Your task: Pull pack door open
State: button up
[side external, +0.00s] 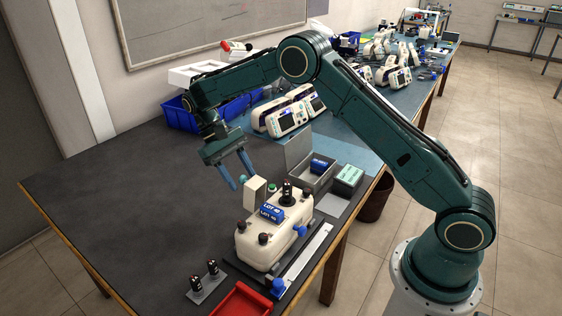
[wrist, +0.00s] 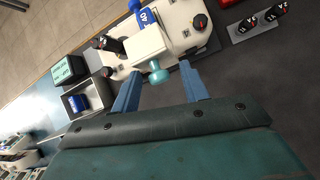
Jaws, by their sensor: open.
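The cream monitor (side external: 262,248) sits on a dark base near the front of the table, with a blue LOT block (side external: 271,214) on top. An upright cream panel (side external: 254,194) at its far side appears to be the pack door. My open, empty gripper (side external: 241,180) is beside that panel, fingers angled down. In the wrist view, a teal knob (wrist: 157,73) sticks out from the monitor (wrist: 152,47) between the fingertips of my gripper (wrist: 160,72). The fingers appear apart from the knob. I cannot tell whether the door is ajar.
An open grey box (side external: 312,178) and a green-topped box (side external: 348,178) stand behind the monitor. A red tray (side external: 242,300) and a small plate with two black pieces (side external: 206,280) lie in front. A blue bin (side external: 182,116) stands farther back. The left tabletop is clear.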

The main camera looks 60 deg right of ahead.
aim_at(258, 184)
jog(key=shift+s+d+r, duration=0.1)
jog(key=shift+s+r, duration=0.2)
jog(key=shift+s, duration=0.35)
jog(key=shift+s+r, duration=0.3)
jog(key=shift+s, duration=0.35)
jog(key=shift+s+r, duration=0.15)
jog(key=shift+s, duration=1.35)
jog(key=shift+s+f+t, duration=0.2)
jog(key=shift+s+t, duration=1.05)
jog(key=shift+t, duration=0.25)
jog(key=shift+s+f+t, duration=0.35)
jog(key=shift+s+t, duration=0.4)
jog(key=shift+t, duration=0.1)
jog(key=shift+s+f+t, duration=0.3)
jog(key=shift+s+t, duration=0.4)
jog(key=shift+t, duration=0.15)
notch_tip(258, 184, up, 14)
jog(key=s+d+r+m+t, duration=0.1)
jog(key=s+r+m+t, duration=0.2)
jog(key=s, duration=0.6)
jog(key=shift+s+r+m, duration=0.35)
jog(key=shift+r+m, duration=0.15)
jog(key=shift+r, duration=0.15)
jog(key=shift+w, duration=0.1)
